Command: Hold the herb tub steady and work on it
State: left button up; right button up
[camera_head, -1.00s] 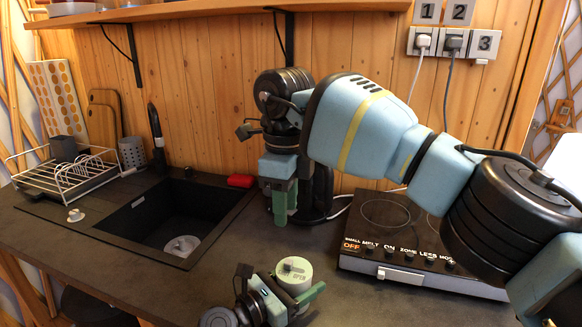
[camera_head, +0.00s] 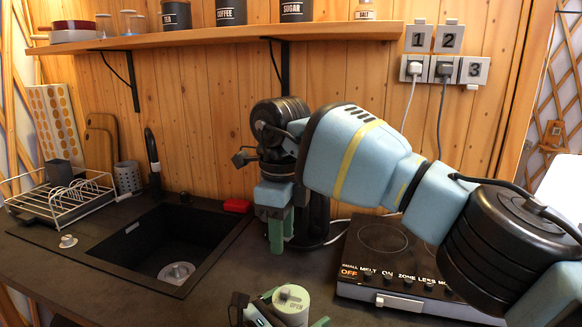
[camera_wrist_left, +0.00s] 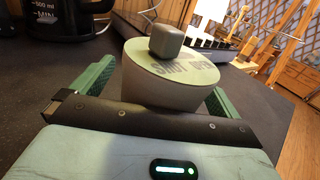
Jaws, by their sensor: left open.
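The herb tub (camera_head: 291,312) stands on the dark counter at the bottom of the head view. It is a pale tub with a light green lid and a grey knob; the lid bears printed lettering. My left gripper (camera_head: 296,310) is open, with its green fingers on either side of the tub. The wrist view shows the tub (camera_wrist_left: 165,85) upright between the spread fingers; I cannot tell whether they touch it. My right gripper (camera_head: 277,240) points down above the counter behind the tub, apart from it. Its green fingers overlap, so its opening is unclear.
A black hob (camera_head: 400,265) stands to the right, and a sink (camera_head: 160,245) is to the left with a dish rack (camera_head: 65,195) beyond. A red item (camera_head: 237,206) lies by the sink. A dark kettle (camera_wrist_left: 65,15) shows in the left wrist view.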

jog(key=shift+r, duration=0.1)
pick_arm(q)
jog(key=shift+r+p+v, duration=0.2)
jog(key=shift+p+v, duration=0.15)
jog(key=shift+v, duration=0.45)
jog(key=shift+r+p+v, duration=0.15)
jog(key=shift+p+v, duration=0.25)
jog(key=shift+v, duration=0.45)
jog(key=shift+r+p+v, duration=0.2)
jog(key=shift+p+v, duration=0.15)
jog(key=shift+v, duration=0.45)
pick_arm(e)
notch_tip(320, 180, up, 6)
jog(key=s, duration=0.1)
jog(key=shift+t, duration=0.4)
pick_arm(q)
jog(key=shift+a, duration=0.1)
jog(key=v, duration=1.2)
jog(key=shift+s+f, duration=0.1)
